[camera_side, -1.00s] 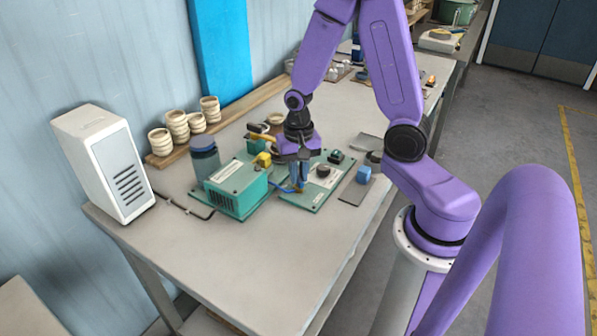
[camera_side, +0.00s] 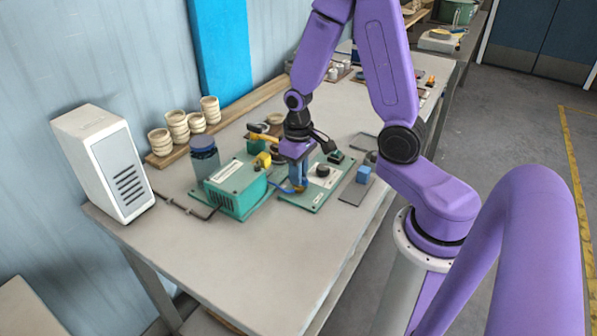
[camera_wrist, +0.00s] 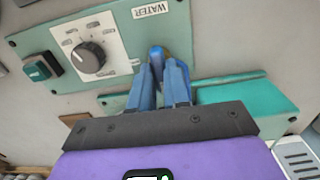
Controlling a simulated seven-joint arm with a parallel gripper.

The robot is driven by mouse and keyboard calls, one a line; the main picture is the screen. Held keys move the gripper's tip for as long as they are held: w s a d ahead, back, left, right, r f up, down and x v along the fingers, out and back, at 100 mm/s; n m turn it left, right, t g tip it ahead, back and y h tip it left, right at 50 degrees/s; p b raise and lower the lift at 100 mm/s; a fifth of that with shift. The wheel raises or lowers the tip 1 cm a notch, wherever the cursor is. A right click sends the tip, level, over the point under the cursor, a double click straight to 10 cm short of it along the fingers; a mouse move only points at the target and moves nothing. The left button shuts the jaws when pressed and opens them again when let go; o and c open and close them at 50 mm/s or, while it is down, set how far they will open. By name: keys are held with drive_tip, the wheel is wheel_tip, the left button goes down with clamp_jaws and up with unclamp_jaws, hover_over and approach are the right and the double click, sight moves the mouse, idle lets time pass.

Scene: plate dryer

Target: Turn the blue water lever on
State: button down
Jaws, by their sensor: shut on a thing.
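The blue water lever (camera_wrist: 157,55) shows in the wrist view at the edge of the teal control panel (camera_wrist: 120,20), beside the WATER label. My gripper (camera_wrist: 159,78) has its blue fingers closed around the lever, which partly hides it. In the side view, my gripper (camera_side: 298,185) points down at the near left part of the control panel (camera_side: 311,201). A bit of blue (camera_side: 281,187) shows just left of the fingers there; I cannot tell whether it is the lever or a hose. The lever's exact angle is hidden.
A black dial (camera_wrist: 88,57) and a dark green button (camera_wrist: 42,67) sit on the panel. A teal machine box (camera_side: 236,190) stands left of my gripper, with a blue-lidded jar (camera_side: 205,157) behind it. A blue block (camera_side: 363,174) lies right of the panel. The table front is clear.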

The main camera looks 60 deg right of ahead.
idle(0.5)
drive_tip(key=c, duration=1.1)
unclamp_jaws()
drive_tip(key=shift+r, duration=0.15)
wheel_tip(320, 180, up, 17)
drive_tip(key=shift+r, duration=0.1)
